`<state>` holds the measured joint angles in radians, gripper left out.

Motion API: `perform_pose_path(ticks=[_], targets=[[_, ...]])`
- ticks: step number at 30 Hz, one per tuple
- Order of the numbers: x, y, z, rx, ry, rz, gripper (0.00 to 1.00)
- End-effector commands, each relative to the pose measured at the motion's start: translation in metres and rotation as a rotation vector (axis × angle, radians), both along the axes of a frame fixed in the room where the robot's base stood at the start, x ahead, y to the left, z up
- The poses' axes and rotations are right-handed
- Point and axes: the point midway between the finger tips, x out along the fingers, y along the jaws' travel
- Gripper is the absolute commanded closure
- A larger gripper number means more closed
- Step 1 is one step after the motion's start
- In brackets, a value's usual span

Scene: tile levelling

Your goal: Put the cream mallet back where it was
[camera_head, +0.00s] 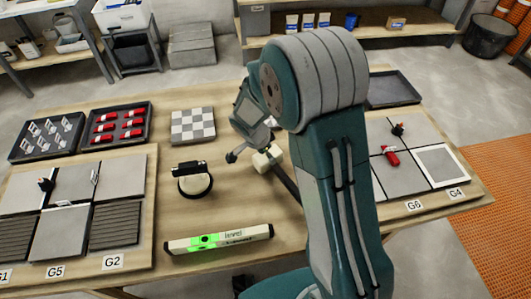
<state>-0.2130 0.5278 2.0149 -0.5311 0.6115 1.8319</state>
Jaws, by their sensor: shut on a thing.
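The cream mallet (266,159) shows near the middle of the table, with a pale block head and a dark handle (287,182) running down to the right behind my arm. My gripper (252,148) is at the mallet's head end, shut on the mallet. My arm hides part of the handle and the exact grip. I cannot tell whether the mallet touches the table.
A level (220,240) with green lights lies at the front. A round suction cup tool (195,185) stands left of the mallet. A checkered tile stack (192,126) and trays (118,125) are behind. Tiled boards lie left (140,230) and right (460,205).

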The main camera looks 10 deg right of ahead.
Motion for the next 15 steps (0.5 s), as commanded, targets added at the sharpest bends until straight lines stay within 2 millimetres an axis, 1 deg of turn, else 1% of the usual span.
perform_pose_path(ticks=[15], targets=[[0.0005, 0.0011, -0.0080, -0.001, -0.001, 0.000, 0.87]])
